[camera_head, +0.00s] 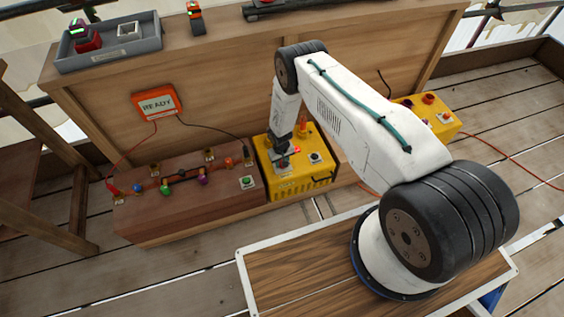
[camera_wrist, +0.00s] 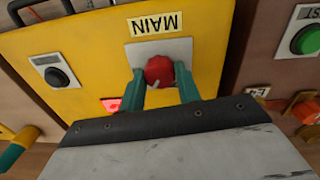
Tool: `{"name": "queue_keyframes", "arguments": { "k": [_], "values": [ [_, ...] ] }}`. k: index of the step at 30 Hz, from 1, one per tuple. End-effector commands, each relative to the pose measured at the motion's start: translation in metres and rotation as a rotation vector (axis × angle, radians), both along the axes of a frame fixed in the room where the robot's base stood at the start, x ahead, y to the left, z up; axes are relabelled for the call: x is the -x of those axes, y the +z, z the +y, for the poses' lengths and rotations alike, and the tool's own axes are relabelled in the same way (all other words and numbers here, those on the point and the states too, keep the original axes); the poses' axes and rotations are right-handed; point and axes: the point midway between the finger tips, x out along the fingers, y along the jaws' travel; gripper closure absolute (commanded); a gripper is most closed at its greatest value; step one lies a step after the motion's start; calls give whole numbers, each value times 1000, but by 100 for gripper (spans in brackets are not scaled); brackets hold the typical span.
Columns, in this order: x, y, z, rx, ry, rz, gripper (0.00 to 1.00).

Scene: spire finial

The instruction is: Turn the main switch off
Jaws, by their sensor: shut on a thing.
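The main switch is a red round knob (camera_wrist: 159,71) on a pale square plate (camera_wrist: 184,47), set in the top of a yellow box (camera_wrist: 100,36). A label reading MAIN (camera_wrist: 155,23) is beside the plate and appears upside down in the wrist view. My gripper (camera_wrist: 159,88) has its two green fingers on either side of the knob, shut on it. A white mark shows on the knob's edge near the fingers. In the head view my gripper (camera_head: 282,146) reaches down onto the yellow box (camera_head: 297,184), and the knob is hidden there.
A black knob (camera_wrist: 56,77) and a lit red light (camera_wrist: 111,105) share the yellow box. Another yellow box (camera_head: 440,118) is to the right. A grey tray (camera_head: 110,42) sits on the ledge above.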

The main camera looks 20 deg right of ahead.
Motion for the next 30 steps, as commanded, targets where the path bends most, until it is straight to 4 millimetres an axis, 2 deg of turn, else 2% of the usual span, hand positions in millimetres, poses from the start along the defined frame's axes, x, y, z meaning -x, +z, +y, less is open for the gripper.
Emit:
{"name": "queue_keyframes", "arguments": {
  "k": [15, 30],
  "values": [
    [-1, 1, 0, -1, 428, -3, 90],
    [-1, 1, 0, 0, 585, -3, 90]
  ]
}}
